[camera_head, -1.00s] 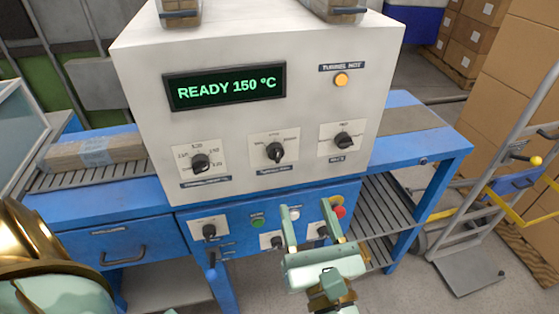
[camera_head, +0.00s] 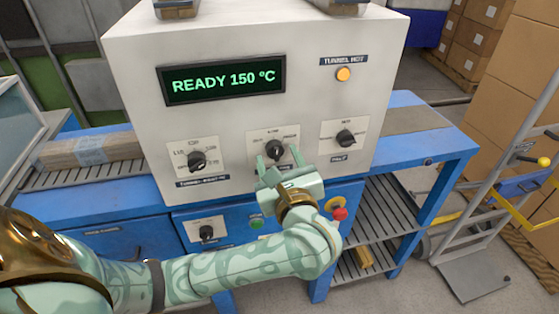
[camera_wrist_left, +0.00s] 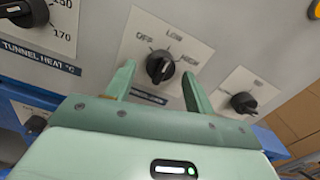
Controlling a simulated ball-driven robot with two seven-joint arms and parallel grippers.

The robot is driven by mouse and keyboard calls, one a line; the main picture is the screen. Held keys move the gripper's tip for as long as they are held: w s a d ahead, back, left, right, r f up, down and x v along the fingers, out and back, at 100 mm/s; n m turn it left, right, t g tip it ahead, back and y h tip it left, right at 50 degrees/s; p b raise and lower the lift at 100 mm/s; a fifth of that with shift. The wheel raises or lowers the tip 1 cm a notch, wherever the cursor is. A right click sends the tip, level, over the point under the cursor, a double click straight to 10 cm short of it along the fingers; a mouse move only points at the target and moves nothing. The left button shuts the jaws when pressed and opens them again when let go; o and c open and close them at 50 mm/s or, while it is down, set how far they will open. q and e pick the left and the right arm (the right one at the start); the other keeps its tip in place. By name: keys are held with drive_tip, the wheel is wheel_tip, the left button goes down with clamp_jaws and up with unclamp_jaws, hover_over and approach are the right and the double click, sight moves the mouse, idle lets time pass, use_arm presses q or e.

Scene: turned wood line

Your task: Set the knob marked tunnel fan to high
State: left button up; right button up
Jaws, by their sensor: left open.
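The middle knob (camera_head: 274,149) is black on a white plate, on the front of the pale machine. The left wrist view shows this knob (camera_wrist_left: 160,67) with OFF, LOW and HIGH printed around it. Its white mark is small, so I cannot tell its setting surely. The name plate (camera_wrist_left: 146,96) below it is partly hidden and unreadable. My left gripper (camera_head: 281,160) is open in front of the knob. In the wrist view its fingers (camera_wrist_left: 157,76) stand to either side of the knob, apart from it. My right gripper is not in view.
The tunnel heat knob (camera_head: 196,161) is to the left and another knob (camera_head: 345,138) to the right. A red button (camera_head: 340,214) sits on the blue lower panel. An orange lamp (camera_head: 343,74) is above right.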

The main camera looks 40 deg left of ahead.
use_arm(q)
drive_tip(key=shift+w+a, duration=0.25)
drive_tip(key=shift+a, duration=0.1)
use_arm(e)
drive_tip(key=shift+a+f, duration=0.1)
use_arm(q)
drive_tip(key=c, duration=1)
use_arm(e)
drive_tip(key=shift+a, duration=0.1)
